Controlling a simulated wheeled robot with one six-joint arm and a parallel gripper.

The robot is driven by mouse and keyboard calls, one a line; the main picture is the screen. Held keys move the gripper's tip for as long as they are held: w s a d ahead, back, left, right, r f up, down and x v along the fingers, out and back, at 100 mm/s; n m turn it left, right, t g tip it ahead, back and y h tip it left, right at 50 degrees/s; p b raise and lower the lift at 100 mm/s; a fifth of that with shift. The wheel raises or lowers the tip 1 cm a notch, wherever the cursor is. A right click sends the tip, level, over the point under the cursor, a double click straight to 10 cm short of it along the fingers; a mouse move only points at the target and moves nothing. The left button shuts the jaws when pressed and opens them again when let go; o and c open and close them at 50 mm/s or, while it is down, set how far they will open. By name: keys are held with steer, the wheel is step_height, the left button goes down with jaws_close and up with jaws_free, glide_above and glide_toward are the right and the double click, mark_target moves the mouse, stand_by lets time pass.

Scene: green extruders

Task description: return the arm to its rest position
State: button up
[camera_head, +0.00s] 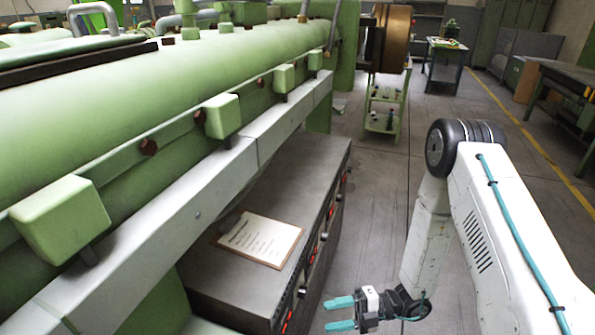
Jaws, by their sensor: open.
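My gripper (341,314) is low in the head view, just right of the centre. Its two teal fingers point left and are apart, with nothing between them. It hangs over the floor beside the dark control cabinet (322,190), a short way right of the cabinet's front face. My white arm (510,220) reaches in from the right edge, bends at a black joint near the top and runs down to the gripper.
The large green extruder (180,85) fills the left side. A clipboard with paper (259,240) lies on the cabinet top. A green cart (386,110) stands behind on the grey floor (380,190). A workbench (565,85) is at the right. The floor between is clear.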

steer(key=s+d+r+m+t+h, duration=0.1)
steer(key=s+d+r+m+h, duration=0.4)
steer(key=r+m, duration=0.6)
steer(key=s+d+r+m+t+h, duration=0.1)
steer(key=s+d+r+m+h, duration=0.5)
steer(key=r+m, duration=0.5)
steer(key=s+d+r+m+t+h, duration=0.2)
steer(key=s+d+r+m+h, duration=0.3)
steer(key=r+m, duration=0.7)
step_height(320, 180, up, 5)
steer(key=shift+s+d+f+h, duration=0.1)
steer(key=shift+s+d+h, duration=0.3)
steer(key=shift+h, duration=0.3)
steer(key=shift+w, duration=0.1)
